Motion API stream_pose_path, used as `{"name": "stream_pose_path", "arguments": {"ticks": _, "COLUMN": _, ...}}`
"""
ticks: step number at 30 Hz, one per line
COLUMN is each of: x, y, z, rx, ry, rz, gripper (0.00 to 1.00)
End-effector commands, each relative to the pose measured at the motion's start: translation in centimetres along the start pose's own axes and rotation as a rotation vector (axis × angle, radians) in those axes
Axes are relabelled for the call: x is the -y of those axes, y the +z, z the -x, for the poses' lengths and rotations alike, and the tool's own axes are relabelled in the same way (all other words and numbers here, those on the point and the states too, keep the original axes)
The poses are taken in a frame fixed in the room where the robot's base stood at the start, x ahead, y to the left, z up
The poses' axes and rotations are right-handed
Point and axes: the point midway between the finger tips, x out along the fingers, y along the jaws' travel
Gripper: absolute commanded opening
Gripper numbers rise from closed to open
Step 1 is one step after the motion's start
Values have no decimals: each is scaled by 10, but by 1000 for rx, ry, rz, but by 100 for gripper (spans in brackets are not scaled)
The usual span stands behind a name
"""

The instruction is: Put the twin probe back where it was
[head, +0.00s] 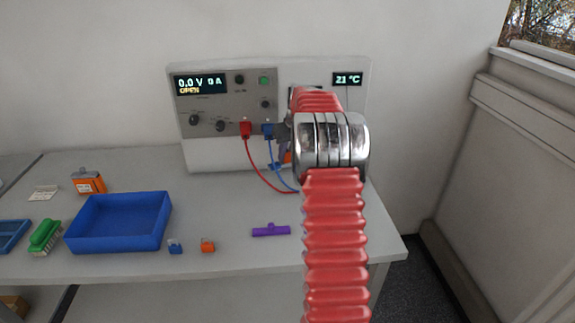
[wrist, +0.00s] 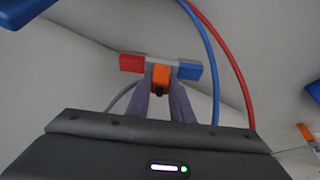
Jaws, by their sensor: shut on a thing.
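The twin probe (wrist: 148,62) has a red block at one end, a blue block at the other, a grey bar and an orange grip between them. My gripper (wrist: 162,90) is shut on the orange grip, with a dark finger on each side. In the head view my red ribbed arm hides most of the gripper and probe; a small orange part of the probe (head: 288,157) shows in front of the cycler's lower panel. The battery cycler (head: 215,150) reads 0.0 V, 0 A, OPEN. The probe's resting place cannot be made out.
A red plug (head: 246,129) and a blue plug (head: 268,130) sit in the cycler, their cables hanging down behind my arm. A blue tray (head: 118,240), orange battery (head: 89,182), green brush (head: 45,236), purple piece (head: 271,230) and small blocks lie on the bench (head: 235,263).

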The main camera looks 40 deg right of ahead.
Motion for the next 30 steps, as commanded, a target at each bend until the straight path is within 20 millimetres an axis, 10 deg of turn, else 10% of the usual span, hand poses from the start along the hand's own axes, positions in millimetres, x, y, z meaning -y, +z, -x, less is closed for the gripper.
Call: {"name": "stream_pose_path", "arguments": {"ticks": 30, "x": -1, "y": 16, "z": -50, "rx": -1, "ry": -1, "rz": 1, "gripper": 0}}
